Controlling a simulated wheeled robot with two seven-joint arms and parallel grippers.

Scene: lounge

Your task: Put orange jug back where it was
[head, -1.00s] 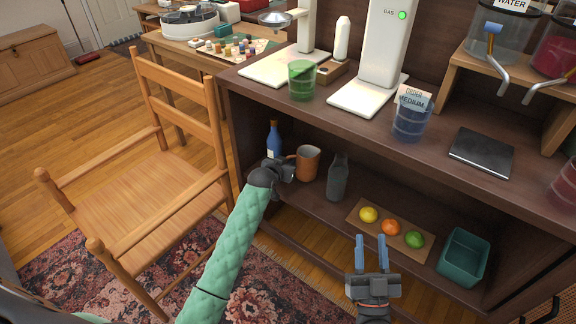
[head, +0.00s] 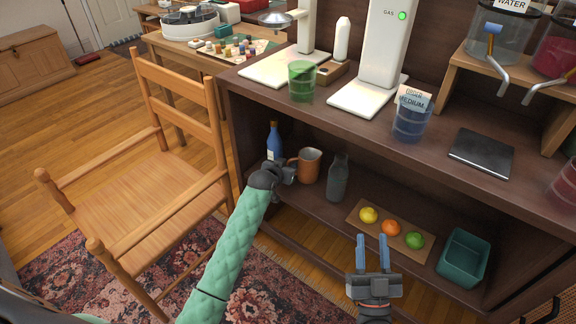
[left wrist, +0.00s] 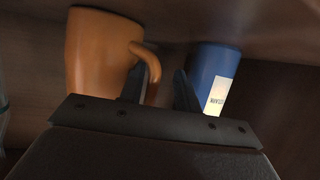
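The orange jug (head: 309,166) stands on the lower shelf of the dark cabinet, between a blue bottle (head: 274,140) and a grey bottle (head: 338,178). My left gripper (head: 291,173) is at the jug's handle side. In the left wrist view the jug (left wrist: 92,55) fills the upper left, its handle (left wrist: 151,62) reaching toward the gap between my fingers (left wrist: 160,88). The fingers are apart; the handle is by the left one and clear of the right one. My right gripper (head: 372,252) is open and empty in front of the shelf.
A board (head: 358,222) with a lemon, an orange and a lime lies on the shelf, with a green bin (head: 463,257) to its right. The blue bottle (left wrist: 212,75) is close beside my left fingers. The cabinet top (head: 330,118) hangs above; a wooden chair (head: 150,195) stands left.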

